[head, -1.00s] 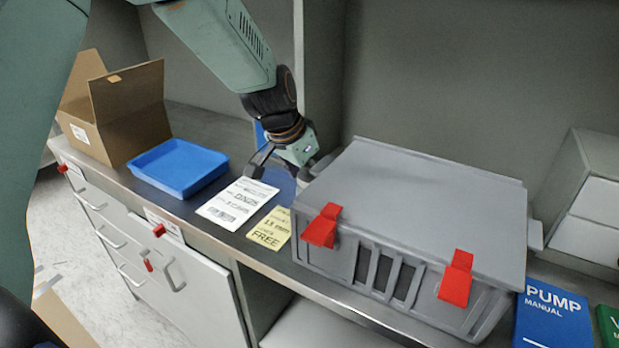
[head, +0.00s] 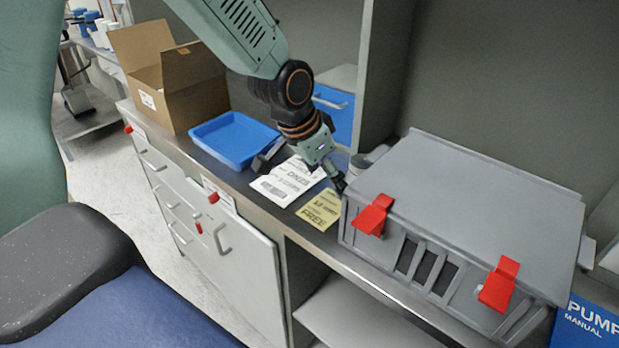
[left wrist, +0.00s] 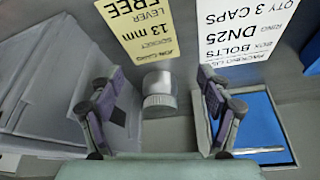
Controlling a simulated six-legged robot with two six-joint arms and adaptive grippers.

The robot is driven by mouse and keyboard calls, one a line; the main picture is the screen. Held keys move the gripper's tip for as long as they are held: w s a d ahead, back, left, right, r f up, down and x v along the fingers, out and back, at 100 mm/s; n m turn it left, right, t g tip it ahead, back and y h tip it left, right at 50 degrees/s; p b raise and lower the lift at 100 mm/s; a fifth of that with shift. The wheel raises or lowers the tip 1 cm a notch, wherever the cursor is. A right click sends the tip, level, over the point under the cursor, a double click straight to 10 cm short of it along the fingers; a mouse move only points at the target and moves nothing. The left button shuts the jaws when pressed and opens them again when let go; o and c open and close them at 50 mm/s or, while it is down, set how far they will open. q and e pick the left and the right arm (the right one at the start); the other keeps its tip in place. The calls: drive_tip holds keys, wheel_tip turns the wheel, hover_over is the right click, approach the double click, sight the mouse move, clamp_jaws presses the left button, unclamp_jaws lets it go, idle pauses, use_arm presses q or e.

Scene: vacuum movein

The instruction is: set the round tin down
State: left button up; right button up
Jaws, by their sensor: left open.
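A short grey-white cylinder, which looks like the round tin (left wrist: 158,88), stands on the counter between my left gripper's spread fingers in the left wrist view, with gaps on both sides. In the head view a grey round piece, apparently the same tin (head: 359,164), shows just behind the right fingertip and is partly hidden. My left gripper (head: 301,173) is open, low over the counter behind the white and yellow cards; it also shows in the left wrist view (left wrist: 160,108). My right gripper is not in view.
A grey case (head: 465,205) with red latches stands close on the right. A white card (head: 287,182) and a yellow card (head: 320,209) lie in front. A blue tray (head: 235,138) and an open cardboard box (head: 185,85) are to the left. A cabinet upright (head: 375,75) rises behind.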

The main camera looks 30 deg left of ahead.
use_arm(q)
drive_tip(key=shift+s, duration=0.3)
drive_tip(key=shift+s+a+b, duration=0.3)
drive_tip(key=shift+s, duration=0.4)
drive_tip(key=shift+s+a+b, duration=0.25)
drive_tip(key=shift+s+a, duration=0.05)
drive_tip(key=shift+s, duration=0.35)
